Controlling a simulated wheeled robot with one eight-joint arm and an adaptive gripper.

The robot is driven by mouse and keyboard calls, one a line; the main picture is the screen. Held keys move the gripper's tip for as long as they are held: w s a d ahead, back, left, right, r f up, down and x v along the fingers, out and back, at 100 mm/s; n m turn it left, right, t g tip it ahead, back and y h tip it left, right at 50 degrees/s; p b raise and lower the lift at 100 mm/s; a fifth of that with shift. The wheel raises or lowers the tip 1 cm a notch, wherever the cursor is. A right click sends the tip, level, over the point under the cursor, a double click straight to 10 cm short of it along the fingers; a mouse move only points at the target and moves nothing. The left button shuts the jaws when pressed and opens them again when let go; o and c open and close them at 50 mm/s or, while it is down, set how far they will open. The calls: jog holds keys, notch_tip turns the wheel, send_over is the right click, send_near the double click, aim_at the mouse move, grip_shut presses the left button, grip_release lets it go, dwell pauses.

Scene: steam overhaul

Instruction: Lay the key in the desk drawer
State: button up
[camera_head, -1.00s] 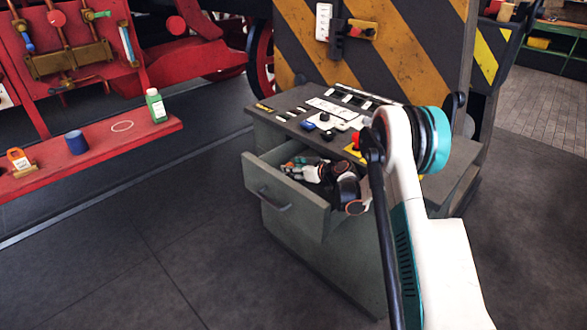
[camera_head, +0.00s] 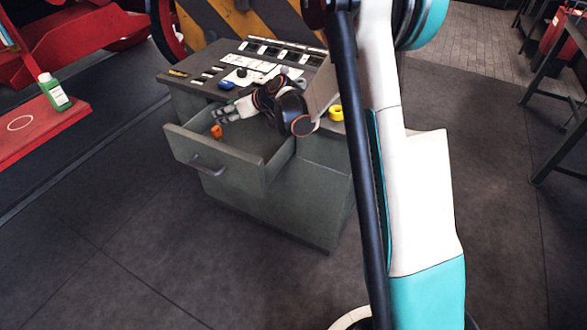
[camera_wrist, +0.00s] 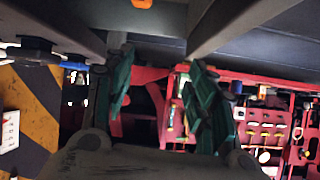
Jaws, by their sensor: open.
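The desk drawer (camera_head: 208,155) is pulled open at the front of the grey desk. An orange piece also shows at the top edge of the wrist view (camera_wrist: 142,3). My gripper (camera_head: 222,113) is above the drawer's back part, near the desk top's front edge, apart from the orange piece. Its green-padded fingers (camera_wrist: 160,85) are spread in the wrist view, with nothing held between them.
The desk top (camera_head: 205,72) carries switches, labels and a blue item (camera_head: 227,84). A yellow ring (camera_head: 336,113) is to the right of my wrist. A green bottle (camera_head: 53,92) stands on a red ledge (camera_head: 45,125) at the left. The floor before the desk is clear.

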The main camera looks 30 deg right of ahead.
jog(key=s+a+r+m+g+h, duration=0.1)
jog(key=s+r+h, duration=0.1)
jog(key=s+r, duration=0.6)
jog(key=s+r+m+g+h, duration=0.15)
jog(key=s+r, duration=0.35)
jog(key=s, duration=0.7)
jog(key=s+d+f+m+h, duration=0.1)
jog(key=s, duration=1)
jog(key=s+d+m+h, duration=0.2)
jog(key=s, duration=0.9)
jog(key=shift+d+f, duration=0.25)
jog(key=shift+f, duration=0.15)
jog(key=shift+w, duration=0.1)
